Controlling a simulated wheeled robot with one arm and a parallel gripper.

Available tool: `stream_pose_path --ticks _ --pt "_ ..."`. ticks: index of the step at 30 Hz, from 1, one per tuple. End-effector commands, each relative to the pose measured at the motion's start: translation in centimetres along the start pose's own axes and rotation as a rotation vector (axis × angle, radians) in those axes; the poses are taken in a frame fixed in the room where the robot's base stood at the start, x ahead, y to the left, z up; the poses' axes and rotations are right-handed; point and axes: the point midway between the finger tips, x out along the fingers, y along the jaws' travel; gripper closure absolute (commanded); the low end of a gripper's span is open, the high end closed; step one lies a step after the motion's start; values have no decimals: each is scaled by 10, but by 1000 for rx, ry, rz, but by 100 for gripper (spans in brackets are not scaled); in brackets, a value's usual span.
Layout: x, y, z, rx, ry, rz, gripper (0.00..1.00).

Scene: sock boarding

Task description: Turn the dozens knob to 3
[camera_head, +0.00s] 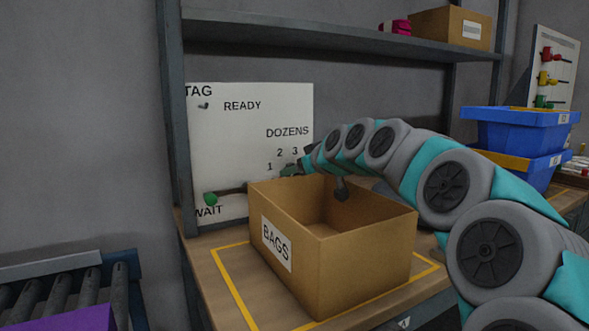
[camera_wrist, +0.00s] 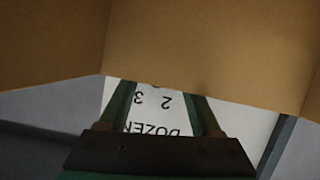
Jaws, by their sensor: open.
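The white panel (camera_head: 235,140) stands behind the box, with the label DOZENS and the numbers 1, 2 and 3 at its right side. My gripper (camera_head: 294,169) is at the panel just below these numbers, at the far end of my arm. It hides the dozens knob, whose setting I cannot tell. In the wrist view my gripper (camera_wrist: 162,92) is open, its two dark green fingers apart on either side of the upside-down 3 and 2. The panel (camera_wrist: 152,112) shows between them. Nothing is clearly seen between the fingers, and contact with the knob cannot be told.
An open cardboard box (camera_head: 385,252) labelled BAGS stands on the table under my arm; its brown wall (camera_wrist: 200,45) fills the wrist view's top. A green-ended lever (camera_head: 210,199) is at the panel's lower left. A shelf (camera_head: 330,38) runs above. Blue bins (camera_head: 515,132) stand right.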

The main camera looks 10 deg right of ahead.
Motion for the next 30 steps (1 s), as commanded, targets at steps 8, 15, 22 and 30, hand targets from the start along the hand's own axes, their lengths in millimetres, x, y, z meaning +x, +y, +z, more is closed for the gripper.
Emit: stream_pose_path --ticks 8,15,22,30 --pt "17 0 1 0 -2 0 35" --pt "17 0 1 0 -2 0 43" --pt "17 0 1 0 -1 0 69" --pt "17 0 1 0 -2 0 99"
